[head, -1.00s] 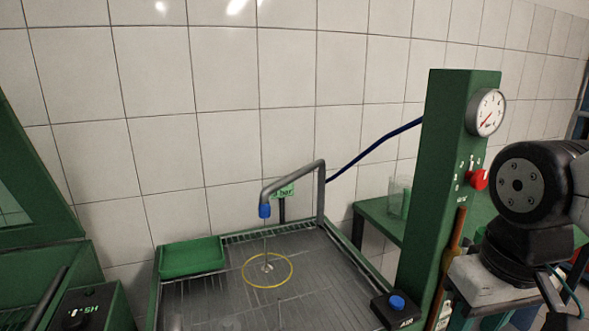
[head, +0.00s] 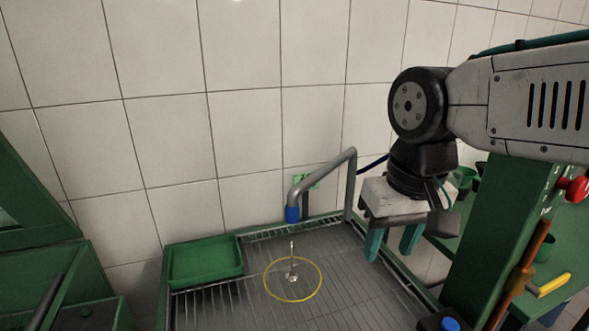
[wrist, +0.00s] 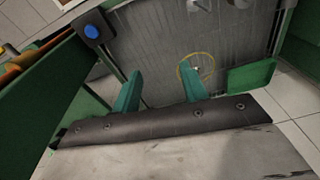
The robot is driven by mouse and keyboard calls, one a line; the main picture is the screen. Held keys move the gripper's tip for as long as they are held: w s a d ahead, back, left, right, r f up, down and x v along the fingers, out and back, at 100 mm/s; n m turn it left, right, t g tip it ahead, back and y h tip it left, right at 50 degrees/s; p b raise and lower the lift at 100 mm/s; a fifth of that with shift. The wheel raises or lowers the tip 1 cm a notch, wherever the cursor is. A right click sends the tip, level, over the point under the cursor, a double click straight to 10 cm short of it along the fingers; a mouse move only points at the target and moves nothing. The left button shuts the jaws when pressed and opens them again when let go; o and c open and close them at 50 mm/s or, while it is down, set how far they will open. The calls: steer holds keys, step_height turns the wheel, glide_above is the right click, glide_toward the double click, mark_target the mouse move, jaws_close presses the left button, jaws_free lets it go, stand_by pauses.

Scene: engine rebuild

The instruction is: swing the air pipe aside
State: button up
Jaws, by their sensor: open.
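The air pipe (head: 325,178) is a grey bent tube with a blue tip (head: 292,214). It rises at the back right of the grated tray (head: 345,272), and its arm reaches left and forward over the tray. My gripper (head: 393,246) is to the right of the pipe, pointing down above the tray's right edge. Its two teal fingers are apart with nothing between them. They also show in the wrist view (wrist: 160,88). The gripper does not touch the pipe. I cannot make out the pipe in the wrist view.
A yellow ring (head: 293,299) surrounds a small metal part (head: 292,275) on the grate. A green bin (head: 205,262) sits at the tray's back left. A green post (head: 510,225) stands close on the right, with a blue button (wrist: 91,31) near the tray's edge.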

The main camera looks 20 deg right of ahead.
steer(key=w+r+m, duration=0.5)
steer(key=w, duration=0.7)
steer(key=r+m+y, duration=0.1)
steer(key=r+m, duration=0.1)
steer(key=m, duration=0.3)
glide_above(312, 177)
steer(key=s+d, duration=0.1)
steer(key=f, duration=0.4)
steer(key=w+f, duration=0.1)
steer(key=f, duration=0.2)
steer(key=shift+a+f, duration=0.1)
steer(key=shift+a, duration=0.3)
steer(key=shift+c, duration=0.3)
jaws_close()
